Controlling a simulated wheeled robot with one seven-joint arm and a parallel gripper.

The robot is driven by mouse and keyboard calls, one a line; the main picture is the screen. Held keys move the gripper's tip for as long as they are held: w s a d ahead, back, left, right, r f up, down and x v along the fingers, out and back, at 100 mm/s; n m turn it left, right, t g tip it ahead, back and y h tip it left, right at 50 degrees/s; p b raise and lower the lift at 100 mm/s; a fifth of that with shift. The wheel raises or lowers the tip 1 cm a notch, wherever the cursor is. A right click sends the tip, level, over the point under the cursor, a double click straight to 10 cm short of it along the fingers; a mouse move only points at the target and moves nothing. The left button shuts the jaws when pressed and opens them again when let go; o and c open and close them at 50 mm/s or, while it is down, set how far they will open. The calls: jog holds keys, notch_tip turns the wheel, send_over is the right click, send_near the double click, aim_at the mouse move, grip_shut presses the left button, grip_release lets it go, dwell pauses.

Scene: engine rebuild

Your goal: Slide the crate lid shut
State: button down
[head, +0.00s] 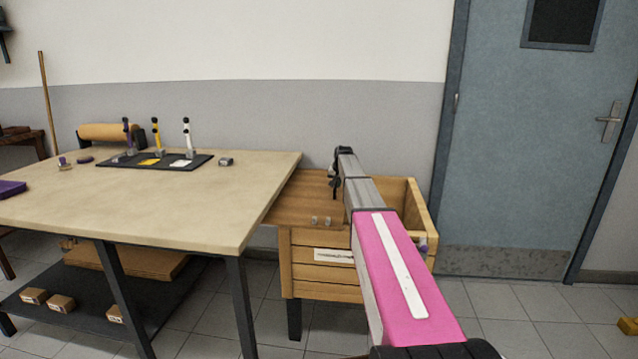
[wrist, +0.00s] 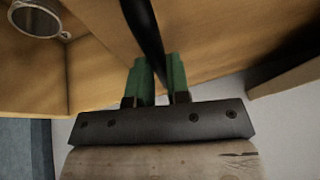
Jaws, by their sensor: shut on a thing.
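The wooden crate (head: 318,283) stands on dark legs at the table's right end. Its brown lid (head: 302,196) covers the left part of the top, and the right part stands open beyond my arm. My gripper (head: 335,187) is at the lid's right end, partly hidden by my arm. In the wrist view the green fingers of my gripper (wrist: 160,82) are shut on a dark bar (wrist: 145,28), which looks like the lid's handle. Wood surfaces fill the upper part of that view.
A metal ring-like part (wrist: 38,18) shows in the wrist view's upper left. The workbench (head: 190,205) adjoins the crate's left side and carries a black tray (head: 128,160) with upright tools. A blue-grey door (head: 530,150) is at the right; the floor before it looks clear.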

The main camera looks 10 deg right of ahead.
jog(key=s+d, duration=0.4)
jog(key=d, duration=0.8)
jog(key=s+d, duration=0.3)
jog(key=d, duration=0.9)
jog(key=s+d, duration=0.4)
jog(key=d, duration=0.8)
jog(key=shift+s, duration=0.3)
jog(key=c, duration=1.1)
grip_release()
jog(key=shift+s+r, duration=0.1)
jog(key=v, duration=1)
jog(key=shift+r, duration=0.3)
jog(key=shift+s, duration=0.15)
jog(key=shift+d, duration=0.1)
